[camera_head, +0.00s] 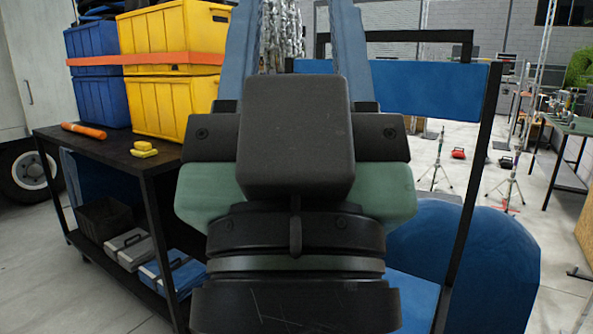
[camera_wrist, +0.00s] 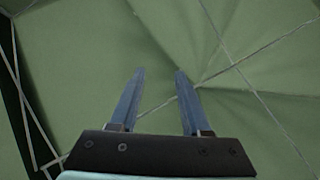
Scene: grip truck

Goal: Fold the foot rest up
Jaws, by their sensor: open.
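A tall chair with a black frame and a blue back panel (camera_head: 425,92) stands behind my gripper at the right in the head view. A blue panel, perhaps its seat (camera_head: 418,300), shows low down. I cannot make out the foot rest; my arm hides much of the chair. My gripper (camera_head: 295,15) fills the middle of the head view, its two blue-grey fingers apart and pointing up. It also shows in the wrist view (camera_wrist: 159,74), open with nothing between the fingers. Behind them is only a green surface (camera_wrist: 80,60) with thin pale lines.
A black workbench (camera_head: 110,140) at the left bears yellow crates (camera_head: 165,105), blue crates (camera_head: 95,98) and an orange tube (camera_head: 84,131). A rounded blue object (camera_head: 475,265) sits at the right by the chair. Light stands (camera_head: 438,165) and open floor lie beyond.

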